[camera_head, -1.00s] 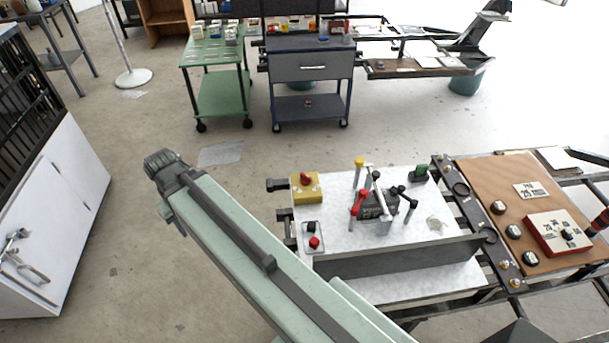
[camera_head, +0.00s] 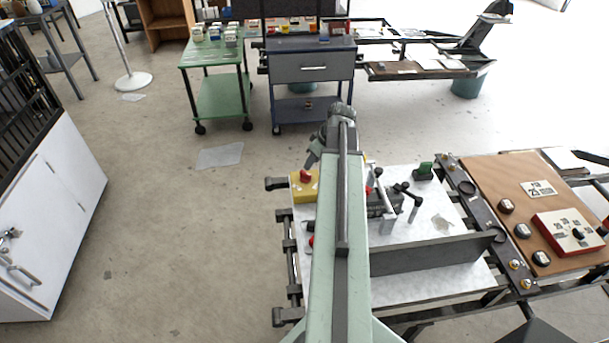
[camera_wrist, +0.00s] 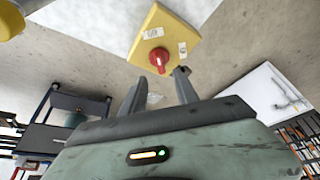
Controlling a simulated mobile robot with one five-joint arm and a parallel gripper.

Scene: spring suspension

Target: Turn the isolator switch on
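The isolator switch is a yellow box with a red rotary knob. In the head view the yellow box (camera_head: 303,192) sits at the far left corner of the white panel (camera_head: 425,258), just left of my arm. In the wrist view the yellow box (camera_wrist: 180,38) is at the top centre, with its red knob (camera_wrist: 158,58) and two small white labels facing me. My gripper (camera_wrist: 161,76) is open, with its two fingers apart and nothing between them. The knob shows just beyond the fingertips, apart from them. In the head view my gripper (camera_head: 314,155) is partly hidden by my arm.
A brown board (camera_head: 520,185) with a red-edged box (camera_head: 568,233) is at the right. Bare floor lies left of the panel. A yellow part fills the wrist view's top left corner.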

